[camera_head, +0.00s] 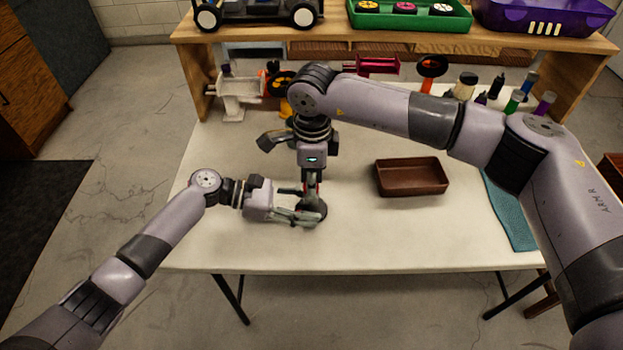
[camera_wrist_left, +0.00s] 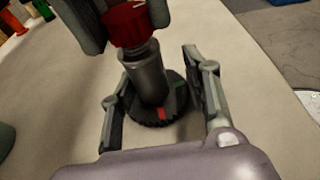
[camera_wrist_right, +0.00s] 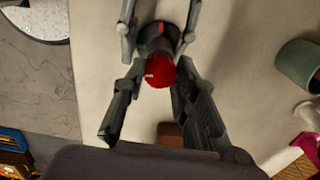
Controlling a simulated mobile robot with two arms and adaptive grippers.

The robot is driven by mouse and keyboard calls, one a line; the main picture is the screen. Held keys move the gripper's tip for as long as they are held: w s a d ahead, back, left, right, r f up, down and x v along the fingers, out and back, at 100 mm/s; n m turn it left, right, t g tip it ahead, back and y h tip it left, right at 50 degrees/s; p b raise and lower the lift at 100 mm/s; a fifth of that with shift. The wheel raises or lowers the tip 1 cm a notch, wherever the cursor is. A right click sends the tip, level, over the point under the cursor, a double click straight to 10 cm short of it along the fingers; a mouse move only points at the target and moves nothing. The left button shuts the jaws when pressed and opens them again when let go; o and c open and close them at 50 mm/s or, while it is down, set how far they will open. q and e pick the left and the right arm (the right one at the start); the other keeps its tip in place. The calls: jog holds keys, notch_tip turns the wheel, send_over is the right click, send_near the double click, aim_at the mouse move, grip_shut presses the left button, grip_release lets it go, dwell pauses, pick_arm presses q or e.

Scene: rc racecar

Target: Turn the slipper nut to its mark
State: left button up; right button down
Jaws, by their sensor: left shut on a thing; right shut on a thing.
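The red slipper nut (camera_wrist_left: 128,24) stands on top of a grey upright shaft (camera_wrist_left: 148,75). The shaft rises from a dark round toothed base (camera_wrist_left: 150,117) on the table, which bears a red mark (camera_wrist_left: 162,113) and a green mark (camera_wrist_left: 180,88). The nut also shows in the right wrist view (camera_wrist_right: 160,71), with a small pale mark on its side. My right gripper (camera_head: 313,188) points down and is shut on the nut. My left gripper (camera_head: 305,216) comes in low from the left and is shut on the base. In the head view the grippers largely hide the assembly.
A brown tray (camera_head: 411,178) and a teal mat (camera_head: 512,210) lie to the right. A grey-green mug (camera_wrist_right: 300,62) stands nearby. A pale stand (camera_head: 240,95), a magenta stand (camera_head: 377,66) and several bottles line the back under a wooden shelf (camera_head: 420,45). The front of the table is clear.

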jog(key=shift+m, duration=0.4)
pick_arm(q)
jog(key=shift+s, duration=0.1)
pick_arm(e)
jog(key=c, duration=1.3)
grip_release()
notch_tip(320, 180, up, 12)
jog(key=shift+r, duration=0.1)
pick_arm(q)
jog(key=o, duration=1.1)
